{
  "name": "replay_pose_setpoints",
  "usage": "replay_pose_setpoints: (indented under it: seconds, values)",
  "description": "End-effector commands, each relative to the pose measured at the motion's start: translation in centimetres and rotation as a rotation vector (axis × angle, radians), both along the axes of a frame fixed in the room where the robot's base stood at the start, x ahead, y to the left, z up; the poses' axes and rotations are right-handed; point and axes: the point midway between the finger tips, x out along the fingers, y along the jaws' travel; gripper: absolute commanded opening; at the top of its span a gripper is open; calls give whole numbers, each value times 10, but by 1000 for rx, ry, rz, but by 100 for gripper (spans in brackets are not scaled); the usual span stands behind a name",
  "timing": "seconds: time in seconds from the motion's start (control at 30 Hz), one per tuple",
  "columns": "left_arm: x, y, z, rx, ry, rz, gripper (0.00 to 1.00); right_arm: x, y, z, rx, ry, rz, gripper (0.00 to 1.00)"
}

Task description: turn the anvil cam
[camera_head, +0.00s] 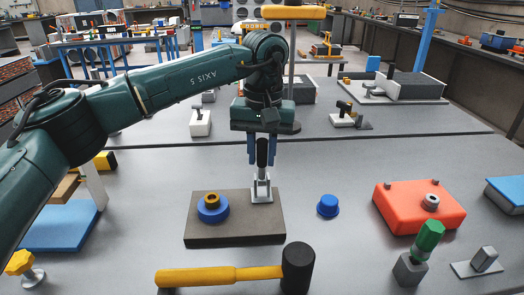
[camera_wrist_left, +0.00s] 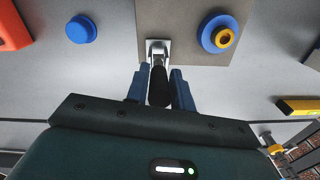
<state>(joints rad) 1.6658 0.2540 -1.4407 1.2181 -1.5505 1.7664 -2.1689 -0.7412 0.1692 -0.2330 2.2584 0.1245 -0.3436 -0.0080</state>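A silver bracket (camera_head: 262,191) with an upright black-handled lever (camera_head: 262,153) stands at the back right of a grey-brown plate (camera_head: 235,229); I take this lever to be the anvil cam. Its bracket also shows in the left wrist view (camera_wrist_left: 158,46). My left gripper (camera_head: 262,161) points down over it, with one blue finger on each side of the black handle. In the left wrist view, narrow gaps show between the fingertips (camera_wrist_left: 159,74) and the handle, so the gripper looks open around it. My right gripper is not in view.
A blue ring with an orange centre (camera_head: 212,208) sits on the plate.

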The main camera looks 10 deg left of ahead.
Motion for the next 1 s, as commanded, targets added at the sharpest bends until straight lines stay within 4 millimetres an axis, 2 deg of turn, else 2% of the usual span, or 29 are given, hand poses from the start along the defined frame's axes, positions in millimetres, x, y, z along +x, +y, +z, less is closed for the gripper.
replay_pose_setpoints:
  seconds: [0.03, 0.27, 0.73, 1.0]
  values:
    - [0, 0, 0, 0, 0, 0, 19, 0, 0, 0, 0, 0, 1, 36]
    - [0, 0, 0, 0, 0, 0, 1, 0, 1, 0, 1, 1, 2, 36]
    - [-1, 0, -1, 3, -17, 1, 0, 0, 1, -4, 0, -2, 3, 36]
    - [-12, -2, -7, 28, -143, -4, 0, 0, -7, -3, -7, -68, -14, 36]
